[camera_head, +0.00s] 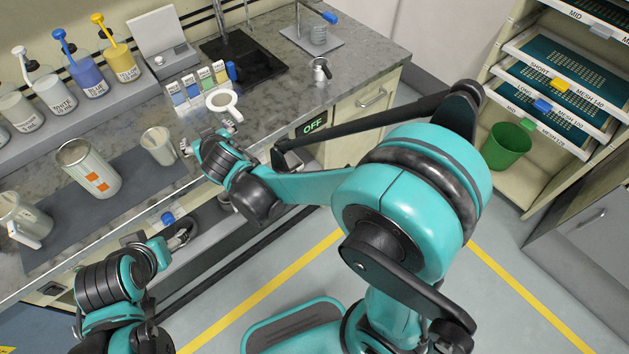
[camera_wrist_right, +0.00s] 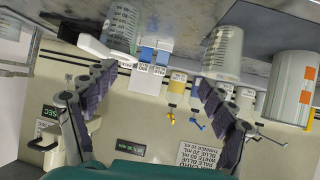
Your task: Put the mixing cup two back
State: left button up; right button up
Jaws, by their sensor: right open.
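A pale cup (camera_head: 158,147) stands on the counter mat; a graduated cup (camera_wrist_right: 222,52) shows in the wrist view, apparently the same one. A second graduated cup (camera_wrist_right: 121,27) is at the upper left there; a white round rim (camera_head: 232,103) on the counter in the head view appears to be its mouth. No readable label tells which is mixing cup two. My right gripper (camera_head: 208,140) is open and empty at the counter's front, its fingers (camera_wrist_right: 152,78) spread below the cups in the wrist view. My left gripper (camera_head: 172,240) is low before the counter; its jaws are unclear.
A can with orange squares (camera_head: 88,168) and a jug (camera_head: 22,218) stand left on the counter. A green bin (camera_head: 507,146) sits in the right shelf.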

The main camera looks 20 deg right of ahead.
jog(key=s+d+r+m+g+h, duration=0.1)
jog(key=s+d+r+g+h, duration=0.15)
jog(key=s+d, duration=0.9)
jog(key=s+d+f+g, duration=0.1)
jog(key=s+d, duration=0.3)
jog(key=s, duration=0.3)
jog(key=s+d+f+m+g+y, duration=0.1)
jog(key=s+d, duration=0.4)
jog(key=s, duration=0.1)
jog(key=shift+s+f, duration=0.4)
jog(key=shift+g, duration=0.25)
